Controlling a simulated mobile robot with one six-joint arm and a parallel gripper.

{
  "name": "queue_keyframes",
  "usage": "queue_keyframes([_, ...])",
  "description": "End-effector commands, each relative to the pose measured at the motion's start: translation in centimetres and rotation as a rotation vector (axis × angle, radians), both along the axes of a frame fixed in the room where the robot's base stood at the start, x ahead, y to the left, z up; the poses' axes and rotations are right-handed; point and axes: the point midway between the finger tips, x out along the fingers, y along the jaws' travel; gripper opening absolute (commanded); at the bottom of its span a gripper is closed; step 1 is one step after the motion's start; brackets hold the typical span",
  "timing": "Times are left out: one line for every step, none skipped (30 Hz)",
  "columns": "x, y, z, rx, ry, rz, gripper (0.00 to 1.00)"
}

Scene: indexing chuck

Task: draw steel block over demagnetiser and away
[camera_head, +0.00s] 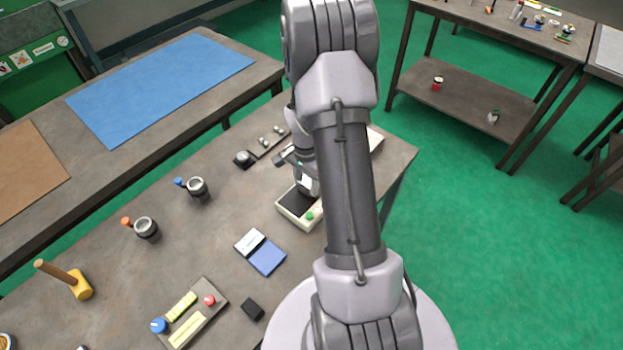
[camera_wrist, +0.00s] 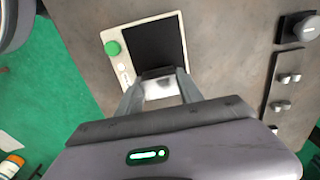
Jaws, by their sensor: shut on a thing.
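The demagnetiser is a cream box with a black top plate and a green button. In the head view its cream body (camera_head: 288,216) stands on the bench just left of my arm. In the wrist view its rim (camera_wrist: 181,30) frames the black plate. My gripper (camera_wrist: 160,84) points at the plate's near edge and is shut on the pale, shiny steel block (camera_wrist: 159,90). The block lies between the two fingers, partly hidden by them. I cannot tell whether it touches the plate. In the head view my gripper (camera_head: 307,186) is partly hidden by my arm.
A blue-and-white flat case (camera_head: 266,257) and a small dark block (camera_head: 253,309) lie nearer on the bench. Two dark ring-shaped fixtures (camera_head: 146,228) (camera_head: 197,187) stand to the left. A strip with small metal parts (camera_wrist: 270,105) lies beside the demagnetiser.

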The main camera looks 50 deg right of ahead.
Motion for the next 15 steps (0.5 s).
queue_keyframes([0.0,0.5,-0.1,0.0,0.0,0.002,0.0])
queue_keyframes([0.0,0.8,-0.1,0.0,0.0,0.003,0.0])
queue_keyframes([0.0,1.1,-0.1,0.0,0.0,0.002,0.0])
queue_keyframes([-0.1,1.4,-0.1,0.0,0.0,0.002,0.0])
queue_keyframes([-0.1,1.7,-0.1,-0.001,-0.001,0.002,0.0])
queue_keyframes([-0.1,2.1,-0.1,-0.001,-0.001,0.003,0.0])
queue_keyframes([-0.1,2.4,-0.1,-0.001,-0.001,0.004,0.0])
queue_keyframes([-0.2,2.7,-0.1,0.0,0.0,0.003,0.0])
queue_keyframes([-0.2,3.1,-0.1,0.0,0.0,0.002,0.0])
queue_keyframes([-0.2,3.3,-0.1,0.0,0.0,0.002,0.0])
queue_keyframes([-0.2,3.6,-0.1,-0.001,-0.001,0.003,0.0])
queue_keyframes([-0.3,4.0,-0.1,0.0,0.0,0.003,0.0])
queue_keyframes([-0.3,4.3,-0.1,0.0,0.0,0.003,0.0])
queue_keyframes([-0.4,4.6,-0.1,0.0,0.0,0.002,0.0])
queue_keyframes([-0.4,4.9,-0.1,-0.001,0.0,0.002,0.0])
